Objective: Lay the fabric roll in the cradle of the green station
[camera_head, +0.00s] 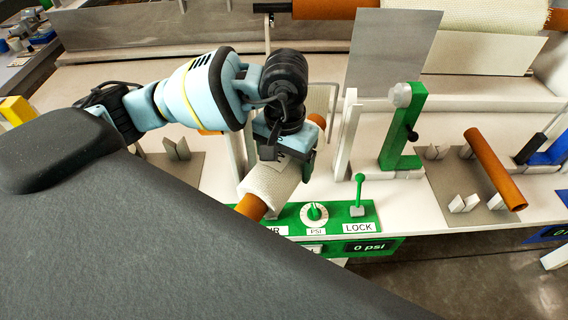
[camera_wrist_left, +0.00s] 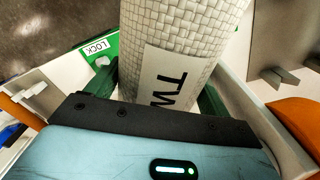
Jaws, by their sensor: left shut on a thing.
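The fabric roll (camera_head: 268,187) is a white woven wrap on an orange-brown core, lying diagonally above the green station. My left gripper (camera_head: 285,155) is shut on its wrapped middle from above. The left wrist view shows the weave (camera_wrist_left: 175,35) and a label with "TW" close up. The green station has a front panel (camera_head: 335,213) with a dial and a LOCK lever (camera_head: 359,190), plus a green post (camera_head: 405,130) behind. The cradle is hidden under the roll and gripper; I cannot tell whether the roll touches it. My right gripper is out of view.
A bare brown tube (camera_head: 495,168) lies at right over metal V-blocks (camera_head: 463,203). More V-blocks (camera_head: 176,149) stand at left. White uprights (camera_head: 346,135) and a grey plate (camera_head: 393,55) rise near the gripper. A blue station (camera_head: 548,150) is at far right.

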